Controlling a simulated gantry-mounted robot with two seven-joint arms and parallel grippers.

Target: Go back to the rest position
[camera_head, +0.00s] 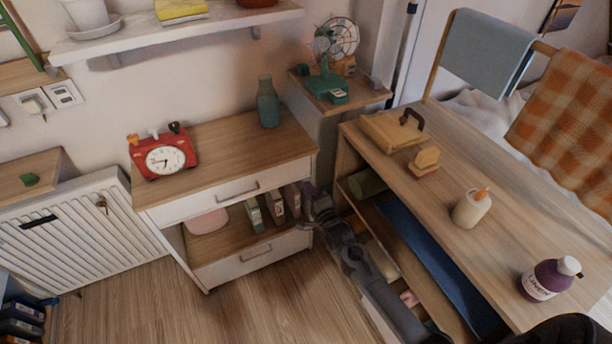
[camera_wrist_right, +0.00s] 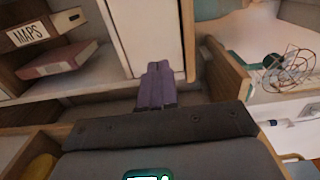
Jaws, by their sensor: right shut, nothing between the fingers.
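My right arm comes in from the bottom of the head view, and my right gripper (camera_head: 312,203) is at the right side of the small wooden cabinet (camera_head: 230,140), by its open shelf. In the right wrist view the two purple fingers (camera_wrist_right: 155,84) are together with nothing between them. The gripper is low, in the gap between the cabinet and the wooden desk (camera_head: 500,205). My left gripper is in neither view.
Several small boxes (camera_head: 254,214) stand on the cabinet shelf close to the gripper. The desk's open shelf (camera_head: 420,250) is right beside my arm. A purple bottle (camera_head: 548,279) stands on the desk.

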